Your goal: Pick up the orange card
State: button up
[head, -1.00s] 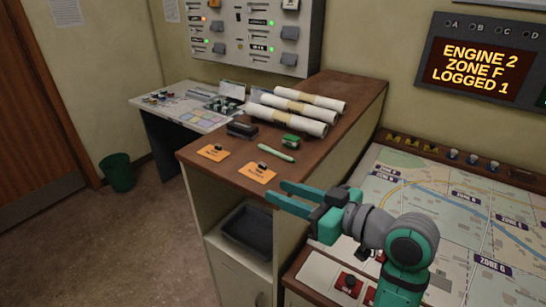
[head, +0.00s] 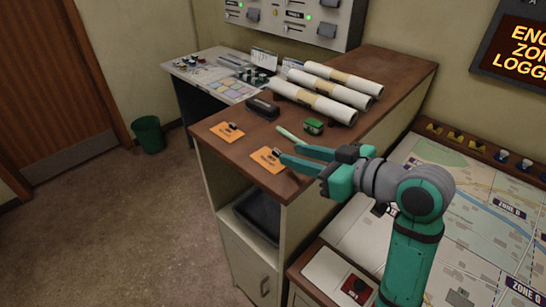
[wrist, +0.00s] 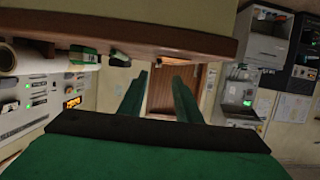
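Two orange cards lie on the brown top of the cabinet in the head view. One orange card (head: 228,132) is farther left; the other orange card (head: 266,161) is nearer the front edge. Each has a small dark clip-like piece on it and print too small to read. My gripper (head: 289,152) is open and empty, its fingers pointing left, with the tips close to the nearer card's right side. I cannot tell whether they touch it.
The cabinet top (head: 395,68) also holds rolled papers (head: 325,95), a black stapler-like object (head: 262,108), a green box (head: 314,126) and a green pen (head: 290,134), partly near my fingers. A map table (head: 470,190) stands at right.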

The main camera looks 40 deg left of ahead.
aim_at(278, 151)
jog(key=x, duration=0.5)
jog(key=shift+w+f, duration=0.25)
jog(key=shift+f, duration=0.15)
jog(key=shift+d, duration=0.1)
grip_shut()
